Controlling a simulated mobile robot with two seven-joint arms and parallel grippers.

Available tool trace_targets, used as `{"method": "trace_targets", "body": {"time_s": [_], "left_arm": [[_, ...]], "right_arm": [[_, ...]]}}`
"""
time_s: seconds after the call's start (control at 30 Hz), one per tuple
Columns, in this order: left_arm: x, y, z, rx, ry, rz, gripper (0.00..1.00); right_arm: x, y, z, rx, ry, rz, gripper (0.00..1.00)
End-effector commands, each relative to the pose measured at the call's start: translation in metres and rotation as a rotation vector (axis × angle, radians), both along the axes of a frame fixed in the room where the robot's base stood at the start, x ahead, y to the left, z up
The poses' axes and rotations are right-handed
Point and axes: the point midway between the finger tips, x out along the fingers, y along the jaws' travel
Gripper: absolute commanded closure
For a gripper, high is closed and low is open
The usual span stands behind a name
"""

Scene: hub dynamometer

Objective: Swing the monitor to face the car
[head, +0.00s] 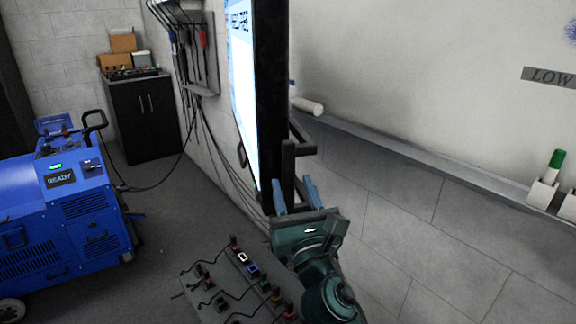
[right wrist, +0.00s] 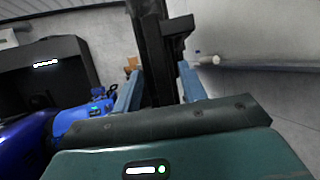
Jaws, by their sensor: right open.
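The monitor (head: 270,90) stands nearly edge-on in the head view, with its lit screen (head: 241,80) facing left. A black upright bar with a bracket (head: 288,165) is at its lower right edge. My right gripper (head: 295,192) is open below the monitor, with its two blue fingers on either side of the bar. In the right wrist view the black bar (right wrist: 157,60) stands between the spread fingers (right wrist: 160,88). I cannot tell if either finger touches it. No car is seen clearly. My left gripper is not in view.
A blue machine (head: 75,205) reading READY stands at the left. A black cabinet (head: 143,115) with boxes is behind it. Cables hang from a wall rack (head: 198,55). A panel with connectors (head: 230,288) is low beside my right arm. A whiteboard ledge (head: 420,160) runs right.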

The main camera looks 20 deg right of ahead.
Motion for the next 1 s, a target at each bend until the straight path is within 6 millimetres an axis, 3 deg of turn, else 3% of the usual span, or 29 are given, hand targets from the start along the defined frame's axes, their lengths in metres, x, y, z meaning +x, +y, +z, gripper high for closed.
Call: {"method": "trace_targets", "body": {"time_s": [0.23, 0.63, 1.0], "left_arm": [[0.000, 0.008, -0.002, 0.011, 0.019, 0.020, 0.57], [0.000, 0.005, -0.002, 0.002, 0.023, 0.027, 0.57], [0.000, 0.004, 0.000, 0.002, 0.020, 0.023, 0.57]], "right_arm": [[0.033, -0.001, 0.014, 0.000, 0.000, -0.001, 0.58], [0.040, -0.002, 0.016, 0.001, 0.001, 0.000, 0.58], [0.039, -0.002, 0.015, 0.001, 0.002, 0.000, 0.88]]}}
